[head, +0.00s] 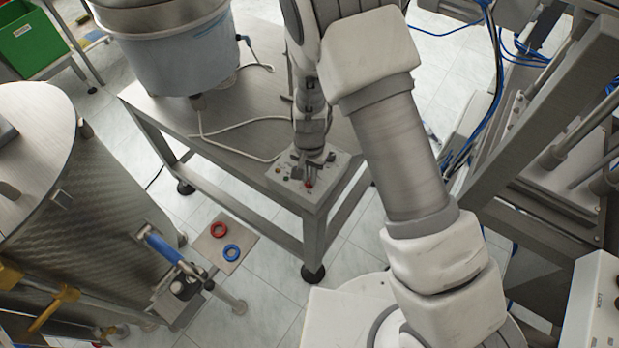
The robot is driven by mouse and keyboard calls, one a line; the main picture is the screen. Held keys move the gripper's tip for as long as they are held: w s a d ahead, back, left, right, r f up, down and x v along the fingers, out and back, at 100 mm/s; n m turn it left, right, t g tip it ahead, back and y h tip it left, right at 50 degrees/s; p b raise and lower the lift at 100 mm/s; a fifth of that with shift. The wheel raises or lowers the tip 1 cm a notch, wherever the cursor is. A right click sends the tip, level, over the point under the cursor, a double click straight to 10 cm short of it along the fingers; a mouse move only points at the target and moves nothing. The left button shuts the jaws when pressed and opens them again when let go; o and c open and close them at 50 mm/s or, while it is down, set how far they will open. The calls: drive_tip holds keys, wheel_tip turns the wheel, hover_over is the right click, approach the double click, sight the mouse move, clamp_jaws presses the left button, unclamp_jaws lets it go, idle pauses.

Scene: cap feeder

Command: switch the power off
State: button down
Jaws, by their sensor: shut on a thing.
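A small grey control box (325,192) sits on the near right corner of a steel table. It has small knobs or buttons on its sloped panel, among them a red one (309,185). My gripper (310,178) reaches down to this panel, its fingertips at the red control. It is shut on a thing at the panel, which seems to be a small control. The fingers and arm hide part of the panel. I cannot read any labels or tell the switch's position.
A large round feeder bowl (165,45) stands on the steel table (225,120), with cables running to the box. A big metal drum (85,190) stands at the left. A small plate (213,240) holds a red ring and a blue ring. A metal frame (545,130) rises at the right.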

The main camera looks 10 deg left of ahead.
drive_tip(key=shift+n+b, duration=0.8)
drive_tip(key=shift+n, duration=1.1)
drive_tip(key=c, duration=0.9)
unclamp_jaws()
wheel_tip(320, 180, up, 17)
drive_tip(key=shift+r+p, duration=0.2)
drive_tip(key=shift+p, duration=0.3)
